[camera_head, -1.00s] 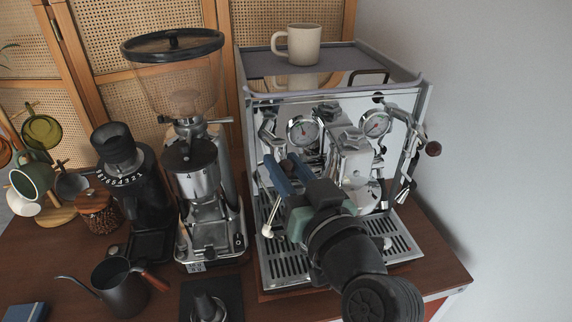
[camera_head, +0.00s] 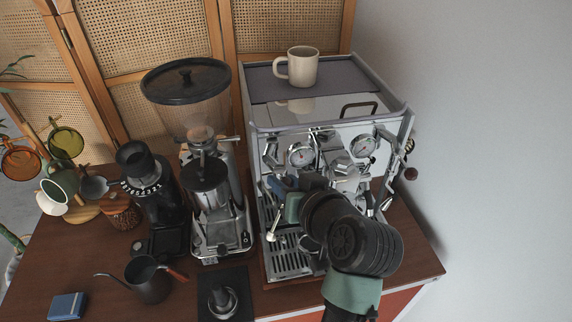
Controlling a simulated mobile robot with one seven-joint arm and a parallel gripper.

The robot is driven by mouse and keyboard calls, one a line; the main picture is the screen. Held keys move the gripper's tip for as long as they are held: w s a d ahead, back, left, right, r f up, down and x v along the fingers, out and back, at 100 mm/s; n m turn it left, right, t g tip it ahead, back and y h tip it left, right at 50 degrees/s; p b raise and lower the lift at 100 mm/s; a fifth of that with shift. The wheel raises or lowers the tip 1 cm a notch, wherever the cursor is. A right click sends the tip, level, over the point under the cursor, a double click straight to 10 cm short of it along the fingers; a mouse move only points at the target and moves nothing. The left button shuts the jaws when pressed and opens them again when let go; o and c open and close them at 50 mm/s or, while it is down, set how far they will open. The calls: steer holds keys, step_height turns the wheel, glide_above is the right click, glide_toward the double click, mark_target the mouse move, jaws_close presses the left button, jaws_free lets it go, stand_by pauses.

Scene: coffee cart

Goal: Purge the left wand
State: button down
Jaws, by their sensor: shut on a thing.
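The chrome espresso machine (camera_head: 330,113) stands at the right of the counter. Its left wand (camera_head: 274,222) hangs at the front left, with a pale tip low over the drip tray (camera_head: 287,262). My arm covers the middle and right of the machine's lower front. I cannot tell whether steam or water comes out.
A cream mug (camera_head: 303,68) stands on the machine's top. A grinder (camera_head: 206,190) is close to its left. A black kettle (camera_head: 148,281) and a tamper (camera_head: 222,298) on a dark mat stand at the front. The right wand's knob (camera_head: 410,174) sticks out at right.

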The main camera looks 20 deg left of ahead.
steer(key=shift+w+r+g+h+p, duration=0.1)
steer(key=shift+r+g+h+p, duration=0.25)
steer(key=shift+p, duration=0.55)
steer(key=shift+f, duration=0.1)
steer(key=c, duration=0.6)
jaws_free()
steer(key=b+v, duration=0.3)
steer(key=v, duration=1)
steer(key=shift+a, duration=0.1)
stand_by(0.4)
